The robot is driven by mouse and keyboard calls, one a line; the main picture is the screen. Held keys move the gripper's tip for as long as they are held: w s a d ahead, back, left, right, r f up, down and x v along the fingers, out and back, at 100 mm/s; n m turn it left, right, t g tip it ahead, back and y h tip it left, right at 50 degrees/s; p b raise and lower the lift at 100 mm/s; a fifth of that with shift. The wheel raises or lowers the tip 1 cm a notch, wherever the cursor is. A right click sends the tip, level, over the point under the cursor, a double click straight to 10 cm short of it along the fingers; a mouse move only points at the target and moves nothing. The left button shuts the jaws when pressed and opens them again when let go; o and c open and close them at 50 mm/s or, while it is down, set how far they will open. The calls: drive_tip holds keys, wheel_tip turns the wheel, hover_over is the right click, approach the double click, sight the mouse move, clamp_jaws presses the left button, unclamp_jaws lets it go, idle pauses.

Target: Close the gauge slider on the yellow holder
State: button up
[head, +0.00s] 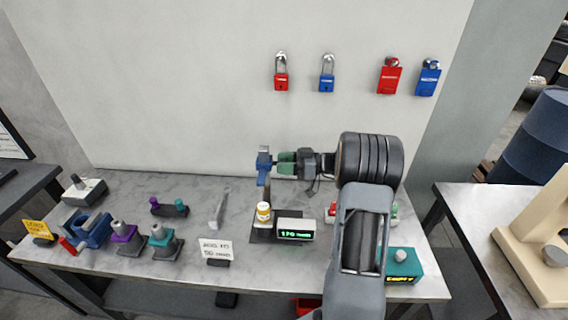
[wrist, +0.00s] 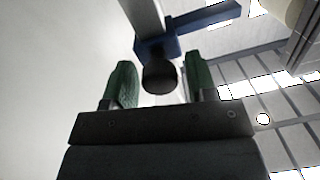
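A blue piece (head: 264,160) stands upright above the table in the head view, with a narrow stem below it. In the wrist view this blue piece (wrist: 205,22) sits across a pale grey bar (wrist: 143,12), with a round dark knob (wrist: 159,77) facing me. My gripper (head: 285,163) points left at the blue piece. Its green fingers (wrist: 160,84) stand apart on either side of the knob, with gaps visible, so it is open. A small yellow and white cylinder (head: 263,212) stands below the blue piece. I cannot tell whether it is the yellow holder.
A display box (head: 296,230) stands beside the cylinder. A white sign (head: 216,250), a grey upright piece (head: 218,209) and purple and teal fixtures (head: 163,243) are to the left. A teal box (head: 403,266) is right of my arm. Padlocks (head: 327,75) hang on the wall.

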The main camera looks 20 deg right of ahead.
drive_tip(key=c, duration=0.7)
wheel_tip(320, 180, down, 10)
drive_tip(key=b, duration=1.2)
drive_tip(key=shift+b, duration=0.4)
drive_tip(key=o, duration=0.9)
drive_tip(key=shift+r, duration=0.1)
drive_tip(key=shift+c, duration=0.2)
